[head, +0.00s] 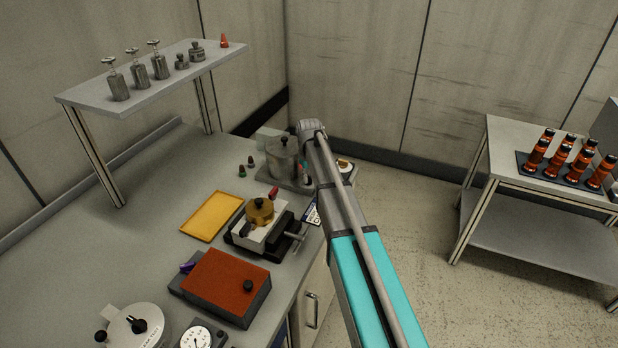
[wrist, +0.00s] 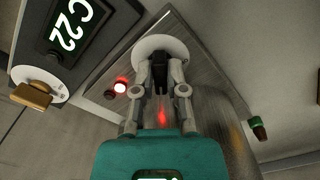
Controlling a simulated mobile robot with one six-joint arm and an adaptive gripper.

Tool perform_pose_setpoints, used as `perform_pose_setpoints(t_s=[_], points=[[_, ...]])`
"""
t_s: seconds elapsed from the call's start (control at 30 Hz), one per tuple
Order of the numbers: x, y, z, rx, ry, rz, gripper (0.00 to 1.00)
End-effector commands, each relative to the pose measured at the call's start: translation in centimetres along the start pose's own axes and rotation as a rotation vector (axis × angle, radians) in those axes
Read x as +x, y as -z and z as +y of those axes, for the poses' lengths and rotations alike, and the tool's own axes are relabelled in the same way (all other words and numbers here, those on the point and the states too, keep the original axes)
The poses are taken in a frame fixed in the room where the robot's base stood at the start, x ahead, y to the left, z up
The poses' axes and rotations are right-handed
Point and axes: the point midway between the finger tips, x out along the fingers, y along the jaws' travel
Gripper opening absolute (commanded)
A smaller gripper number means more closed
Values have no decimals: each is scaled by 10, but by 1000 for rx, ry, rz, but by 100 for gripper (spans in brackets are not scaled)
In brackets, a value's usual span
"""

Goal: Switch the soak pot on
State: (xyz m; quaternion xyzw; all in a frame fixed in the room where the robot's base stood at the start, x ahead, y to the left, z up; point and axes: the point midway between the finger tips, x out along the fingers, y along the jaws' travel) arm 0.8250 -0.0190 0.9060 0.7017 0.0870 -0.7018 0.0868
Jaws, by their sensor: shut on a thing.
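The soak pot, seemingly the grey metal pot (head: 283,157), stands at the far right end of the bench in the head view, partly behind my arm. In the wrist view my gripper (wrist: 160,82) is shut on a black knob (wrist: 159,66) in front of a round white dial (wrist: 152,47). The dial sits on a brushed metal panel (wrist: 215,105). My fingers are hidden in the head view.
A dark display (wrist: 72,28) reads "C 22", near a brown handle (wrist: 32,95) on a white disc. The head view shows a yellow tray (head: 212,216), a red-topped box (head: 226,281) and a raised shelf (head: 150,75).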

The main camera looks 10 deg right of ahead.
Motion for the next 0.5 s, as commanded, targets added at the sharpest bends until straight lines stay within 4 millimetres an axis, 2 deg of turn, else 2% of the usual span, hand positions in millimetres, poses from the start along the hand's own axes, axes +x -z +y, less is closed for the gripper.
perform_pose_setpoints(t_s=[0.5], points=[[0,0,0,104,-1,0,0]])
